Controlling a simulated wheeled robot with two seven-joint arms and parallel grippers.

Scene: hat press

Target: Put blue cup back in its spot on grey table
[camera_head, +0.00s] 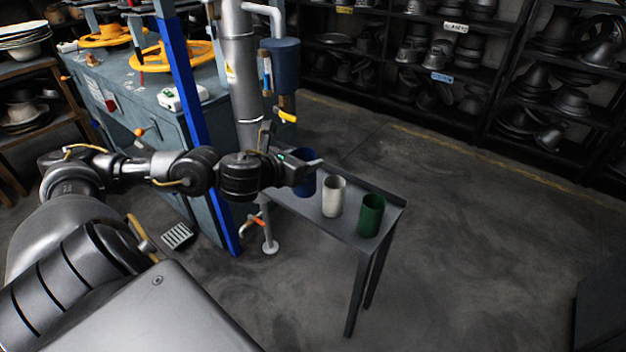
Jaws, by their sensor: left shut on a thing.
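The blue cup (306,185) is upright at the left end of the narrow grey table (310,211), in line with the other cups. My left gripper (306,168) reaches in from the left and is shut on the blue cup near its top. The gripper and wrist hide part of the cup. I cannot tell whether the cup's base touches the tabletop. My right gripper is not in view.
A white cup (333,197) and a green cup (370,215) stand on the table to the right of the blue cup. A blue post (188,110) and a grey pipe (240,75) rise behind my left arm. Shelves of hat moulds (440,60) line the back.

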